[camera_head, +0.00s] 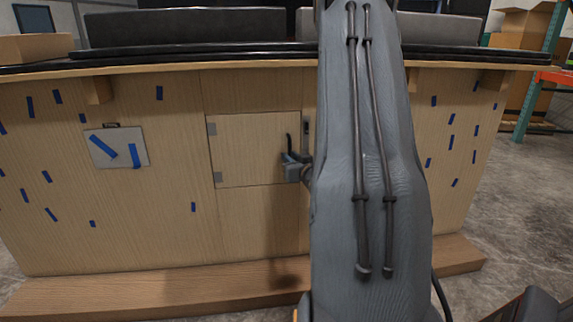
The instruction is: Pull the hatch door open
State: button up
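The hatch door (252,150) is a square light-wood panel in the front of the wooden console. Grey hinges sit on its left edge, and it looks flush with the panel around it. A dark upright handle or latch part (290,142) shows near its right edge. My gripper (292,160) is at that right edge, close to the dark part. The gripper is small and partly hidden by my arm. I cannot tell whether its fingers touch or hold the handle, or whether they are open or shut.
The console's dark top (150,47) overhangs the wooden front. A wooden step (150,290) runs along the floor below. A grey plate (118,149) and several blue tape strips are on the front. Cardboard boxes (525,45) and a shelf rack stand at the right.

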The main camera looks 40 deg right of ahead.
aim_at(290, 150)
jog(key=shift+t, duration=0.6)
jog(key=w+d+b, duration=0.1)
jog(key=w, duration=0.1)
jog(key=w+d, duration=0.2)
jog(key=w+d+b, duration=0.1)
jog(key=w+d, duration=0.1)
jog(key=shift+w+f+b, duration=0.15)
jog(key=shift+f+b, duration=0.15)
jog(key=shift+c, duration=0.5)
grip_shut()
